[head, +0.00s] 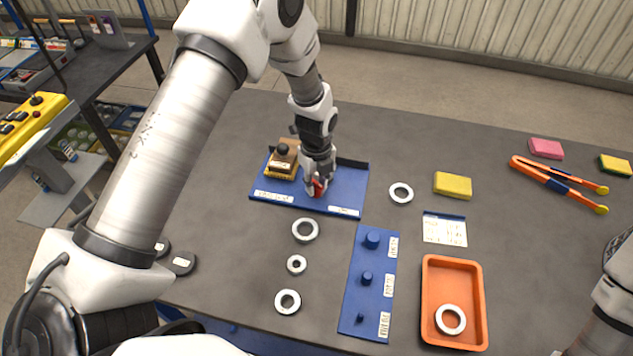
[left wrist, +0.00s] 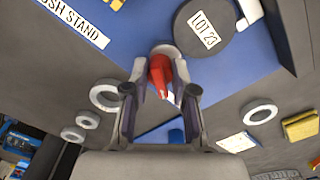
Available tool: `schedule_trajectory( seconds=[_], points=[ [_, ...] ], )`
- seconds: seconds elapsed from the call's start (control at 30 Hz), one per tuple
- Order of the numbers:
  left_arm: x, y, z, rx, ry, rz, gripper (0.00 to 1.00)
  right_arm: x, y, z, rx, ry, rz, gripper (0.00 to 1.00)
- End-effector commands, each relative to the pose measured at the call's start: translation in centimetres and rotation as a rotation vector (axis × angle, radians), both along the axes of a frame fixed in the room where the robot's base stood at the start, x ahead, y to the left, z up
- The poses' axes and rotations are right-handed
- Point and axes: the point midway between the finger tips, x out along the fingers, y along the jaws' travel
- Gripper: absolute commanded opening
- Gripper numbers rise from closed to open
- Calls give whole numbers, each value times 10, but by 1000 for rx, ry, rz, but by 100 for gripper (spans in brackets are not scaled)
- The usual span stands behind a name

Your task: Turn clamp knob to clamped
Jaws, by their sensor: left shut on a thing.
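The red clamp knob (left wrist: 160,76) sits between the fingers of my left gripper (left wrist: 160,95) in the left wrist view. In the head view my left gripper (head: 317,180) points down over the blue stand (head: 335,202), shut on the red knob (head: 318,188). A grey disc labelled LOT 23 (left wrist: 205,27) is beside the knob on the stand in the left wrist view. The gripper hides much of the knob and its base in the head view. My right gripper is not in view; only part of my right arm shows at the right edge.
Several metal rings, such as one ring (head: 306,230), lie near. A blue peg board (head: 367,290), an orange tray (head: 428,300) and a yellow sponge (head: 453,185) lie to the right.

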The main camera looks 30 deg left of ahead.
Motion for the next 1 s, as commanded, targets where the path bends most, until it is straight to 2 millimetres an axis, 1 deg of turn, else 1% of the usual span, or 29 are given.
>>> schedule_trajectory(
  seconds=[0.13, 0.17, 0.2, 0.23, 0.53, 0.63, 0.67, 0.77, 0.9, 1.0],
  points=[
    [0, 0, 0, 0, 0, -1, 0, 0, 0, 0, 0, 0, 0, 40],
    [0, 0, 0, 0, 0, -1, 29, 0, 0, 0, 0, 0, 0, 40],
    [0, 0, 0, 0, 0, -1, 44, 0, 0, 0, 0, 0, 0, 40],
    [0, 0, 0, 0, 0, -1, 51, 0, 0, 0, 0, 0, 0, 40],
    [0, 0, 1, 0, 0, 0, 51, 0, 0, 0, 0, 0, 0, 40],
    [1, 0, 9, 1, -3, 0, 51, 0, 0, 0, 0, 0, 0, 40],
    [1, 0, 14, 0, -4, 0, 51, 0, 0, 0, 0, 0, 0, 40],
    [1, 0, 36, 0, -5, 0, 51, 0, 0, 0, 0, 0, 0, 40],
    [2, 0, 73, 0, -6, 0, 51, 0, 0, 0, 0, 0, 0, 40],
    [1, 0, 96, 0, -4, 0, 51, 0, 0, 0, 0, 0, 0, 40]
  ],
)
